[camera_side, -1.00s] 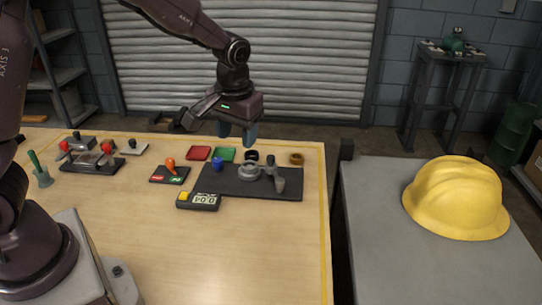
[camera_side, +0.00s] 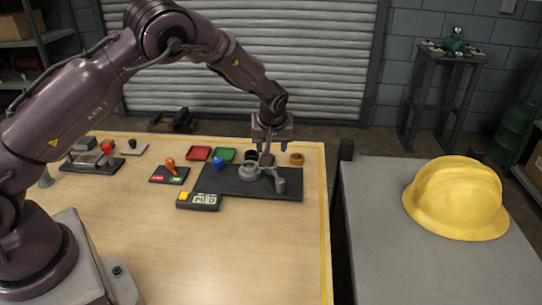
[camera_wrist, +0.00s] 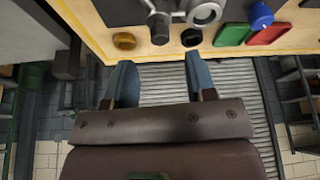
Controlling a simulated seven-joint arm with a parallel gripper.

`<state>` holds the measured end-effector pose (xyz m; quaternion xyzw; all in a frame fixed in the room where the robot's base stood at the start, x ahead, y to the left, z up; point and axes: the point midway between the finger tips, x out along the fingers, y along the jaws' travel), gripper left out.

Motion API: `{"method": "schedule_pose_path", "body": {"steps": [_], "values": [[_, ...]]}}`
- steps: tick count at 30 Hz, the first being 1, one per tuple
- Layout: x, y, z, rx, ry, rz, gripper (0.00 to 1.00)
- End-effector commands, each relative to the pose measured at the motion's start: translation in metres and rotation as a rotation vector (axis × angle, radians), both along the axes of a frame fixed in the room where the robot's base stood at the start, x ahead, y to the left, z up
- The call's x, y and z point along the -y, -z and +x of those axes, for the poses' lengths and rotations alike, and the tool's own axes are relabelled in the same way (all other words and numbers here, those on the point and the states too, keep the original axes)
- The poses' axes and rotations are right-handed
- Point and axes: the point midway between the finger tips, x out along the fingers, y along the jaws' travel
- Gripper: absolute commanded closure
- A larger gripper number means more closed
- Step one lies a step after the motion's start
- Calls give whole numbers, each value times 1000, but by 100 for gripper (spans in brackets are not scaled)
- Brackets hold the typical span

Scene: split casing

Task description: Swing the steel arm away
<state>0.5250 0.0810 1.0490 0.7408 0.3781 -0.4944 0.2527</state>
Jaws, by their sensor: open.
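The steel arm (camera_side: 268,171) sits on the dark plate (camera_side: 230,183) on the bench, between a grey round hub (camera_side: 247,172) and a short upright cylinder (camera_side: 280,185). In the wrist view the steel arm (camera_wrist: 179,16) shows at the top edge, partly cut off, with the hub's ring (camera_wrist: 204,12) beside it. My gripper (camera_side: 266,158) is open and empty, fingers down, just behind or above the steel arm; contact cannot be told. In the wrist view my gripper's two blue fingers (camera_wrist: 160,75) are spread apart, with nothing between them.
A blue knob (camera_side: 217,163) is left of the hub. Black round parts and a brass ring (camera_side: 296,159) lie behind the plate, close to my gripper. Red (camera_side: 198,153) and green (camera_side: 224,154) trays are left of them. The front bench is clear.

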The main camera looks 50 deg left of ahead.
Motion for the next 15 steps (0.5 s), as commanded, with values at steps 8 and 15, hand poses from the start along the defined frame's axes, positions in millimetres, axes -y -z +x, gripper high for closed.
{"method": "schedule_pose_path", "body": {"steps": [8, 15], "values": [[-14, 42, 10, 0, 1, 0, 49], [-17, 52, 13, 1, 2, -1, 49]]}}
